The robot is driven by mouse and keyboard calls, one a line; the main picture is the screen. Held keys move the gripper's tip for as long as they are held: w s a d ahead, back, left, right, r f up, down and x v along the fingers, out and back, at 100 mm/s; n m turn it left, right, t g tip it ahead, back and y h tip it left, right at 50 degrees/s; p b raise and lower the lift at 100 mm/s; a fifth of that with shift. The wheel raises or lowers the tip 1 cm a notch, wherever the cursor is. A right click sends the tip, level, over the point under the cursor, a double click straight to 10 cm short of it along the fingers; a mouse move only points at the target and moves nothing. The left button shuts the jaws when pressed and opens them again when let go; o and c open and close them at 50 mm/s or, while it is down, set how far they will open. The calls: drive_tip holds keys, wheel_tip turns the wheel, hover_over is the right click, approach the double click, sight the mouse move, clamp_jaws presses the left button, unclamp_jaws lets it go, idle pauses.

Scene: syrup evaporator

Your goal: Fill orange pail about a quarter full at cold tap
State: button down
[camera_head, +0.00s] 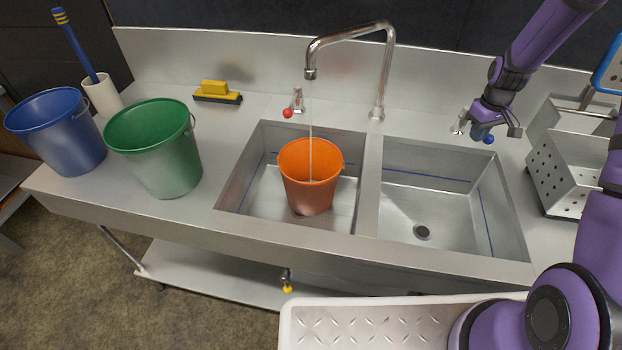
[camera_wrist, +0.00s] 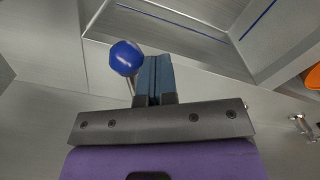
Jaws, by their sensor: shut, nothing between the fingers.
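The orange pail (camera_head: 310,180) stands upright in the left basin, under the spout (camera_head: 310,72). A thin stream of water falls from the spout into the pail. The water level inside cannot be made out. The cold tap's blue knob (camera_head: 488,139) is at the right of the counter, and it also shows in the wrist view (camera_wrist: 126,57). My gripper (camera_head: 482,132) is shut and empty right beside the blue knob. In the wrist view its fingers (camera_wrist: 154,76) are together just right of the knob. The hot tap's red knob (camera_head: 288,113) is behind the left basin.
A green pail (camera_head: 155,150) and a blue pail (camera_head: 58,135) stand on the left counter. The right basin (camera_head: 425,205) is empty. A perforated metal box (camera_head: 565,175) stands at the right, close to my arm.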

drive_tip(key=shift+d, duration=0.45)
wheel_tip(320, 180, up, 6)
drive_tip(key=d, duration=0.8)
drive_tip(key=shift+w+d+f, duration=0.1)
drive_tip(key=shift+f, duration=1.4)
drive_tip(key=shift+w+d+f, duration=0.1)
drive_tip(key=shift+f, duration=1.35)
idle(3.5)
